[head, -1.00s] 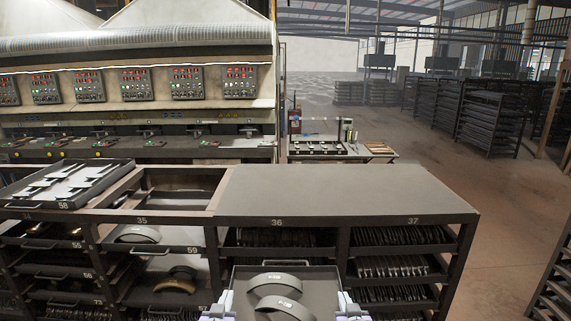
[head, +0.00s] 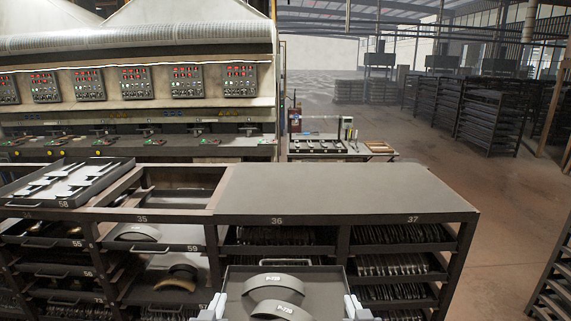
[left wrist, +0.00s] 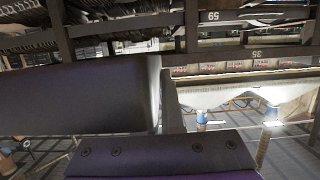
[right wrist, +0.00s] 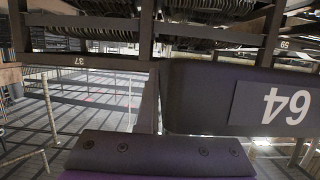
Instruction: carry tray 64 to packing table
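Tray 64 (head: 240,283) is a dark shallow tray at the bottom middle of the head view, in front of the rack. Two curved grey brake shoes (head: 278,308) show in it. Its wall with the white number 64 shows in the right wrist view (right wrist: 208,95), and its other end shows in the left wrist view (left wrist: 80,95). My left gripper (head: 219,306) is at the tray's left side and my right gripper (head: 352,306) at its right side. Both appear shut on the tray; the fingertips are mostly hidden. A small table (head: 372,152) stands behind the rack; I see no label on it.
The rack (head: 340,190) with a flat grey top and numbered, filled shelves stands right ahead. Tray 58 (head: 30,190) lies on its left part. A long press machine (head: 130,100) stands behind. Open floor (head: 500,210) lies to the right, with another rack (head: 555,275) at the right edge.

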